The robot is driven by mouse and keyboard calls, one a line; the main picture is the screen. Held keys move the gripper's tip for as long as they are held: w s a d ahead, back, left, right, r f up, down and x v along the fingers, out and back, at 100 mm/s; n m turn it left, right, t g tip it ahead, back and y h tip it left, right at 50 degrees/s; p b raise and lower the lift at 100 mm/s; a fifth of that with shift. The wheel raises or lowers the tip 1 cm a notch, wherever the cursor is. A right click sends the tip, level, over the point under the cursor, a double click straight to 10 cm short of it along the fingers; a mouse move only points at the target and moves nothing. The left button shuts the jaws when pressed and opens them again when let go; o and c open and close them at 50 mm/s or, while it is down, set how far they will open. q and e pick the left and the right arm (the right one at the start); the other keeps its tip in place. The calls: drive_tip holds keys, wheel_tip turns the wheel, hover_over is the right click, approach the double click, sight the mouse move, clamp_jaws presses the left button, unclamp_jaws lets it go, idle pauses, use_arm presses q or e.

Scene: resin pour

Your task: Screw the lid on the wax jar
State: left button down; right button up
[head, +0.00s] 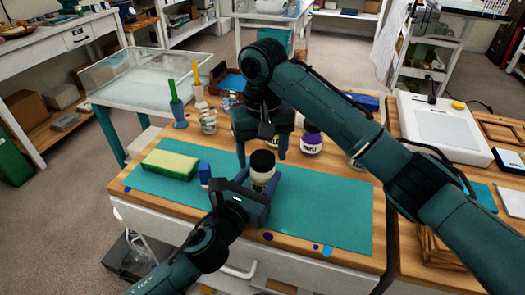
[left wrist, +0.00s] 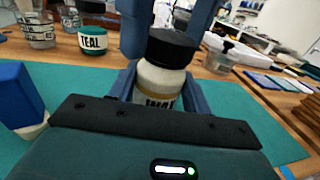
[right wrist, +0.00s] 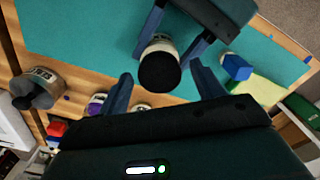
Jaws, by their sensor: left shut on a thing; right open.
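The wax jar (head: 262,178) is a cream jar standing on the teal mat, with its black lid (head: 263,161) sitting on top. My left gripper (head: 258,190) is shut around the jar body, and its fingers flank the jar in the left wrist view (left wrist: 157,85). The label is partly hidden by the gripper. The lid shows from above in the right wrist view (right wrist: 160,72); I cannot tell how tightly it sits. My right gripper (right wrist: 160,85) is open, with its fingers on either side of the lid and apart from it.
A yellow-green sponge (head: 170,165) and a blue block (head: 204,173) lie left on the teal mat (head: 320,215). Several jars stand behind, including a teal jar (left wrist: 92,41) and a purple-lidded jar (head: 311,140). The mat's front right is clear.

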drive_tip(key=shift+r, duration=2.2)
drive_tip(key=shift+c, duration=0.5)
drive_tip(key=n, duration=0.2)
drive_tip(key=r+n, duration=0.1)
drive_tip(key=shift+n, duration=0.4)
drive_tip(key=n, duration=0.2)
drive_tip(key=r+n, duration=0.1)
drive_tip(key=n, duration=0.1)
drive_tip(key=shift+a, duration=0.1)
drive_tip(key=n, duration=0.4)
drive_tip(key=shift+r, duration=0.4)
drive_tip(key=n, duration=0.3)
drive_tip(key=shift+r+n, duration=0.35)
drive_tip(key=shift+n, duration=0.05)
